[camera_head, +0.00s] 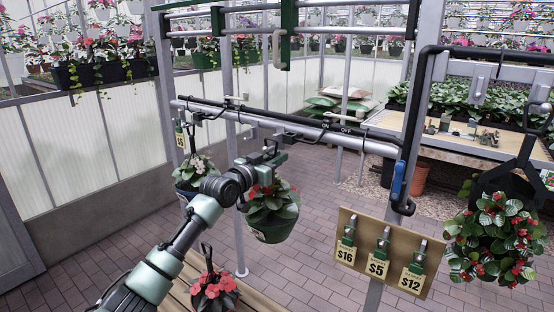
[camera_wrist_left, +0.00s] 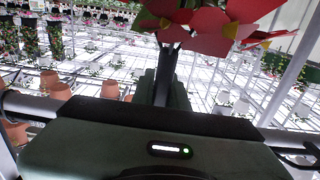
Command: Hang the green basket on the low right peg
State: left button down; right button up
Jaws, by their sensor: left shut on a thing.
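The green basket (camera_head: 275,232), a green pot with leaves and red flowers, hangs below my left gripper (camera_head: 266,160) in the head view. My left gripper is shut on its hanger, just in front of the grey rail. Red petals (camera_wrist_left: 205,22) show above the gripper (camera_wrist_left: 165,85) in the left wrist view; the pot is hidden there. Dark hooks stick out from the rail (camera_head: 360,143); one peg (camera_head: 300,137) is to the right of the gripper. The basket hangs roughly upright. I cannot tell whether its hanger touches a peg. My right gripper is not in view.
A basket with pale flowers (camera_head: 190,175) hangs close on the left. A coral-flowered plant (camera_head: 213,288) is below. A board with price tags (camera_head: 385,270) and a large red-flowered plant (camera_head: 495,240) are at right. A post with a blue handle (camera_head: 397,180) ends the rail.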

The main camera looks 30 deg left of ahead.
pick_arm(q)
jog(key=shift+r, duration=0.15)
dwell(0.3)
jog(key=shift+w+f+b, duration=0.15)
jog(key=shift+f+b, duration=0.4)
jog(key=shift+f, duration=0.05)
jog(key=c, duration=1.3)
grip_release()
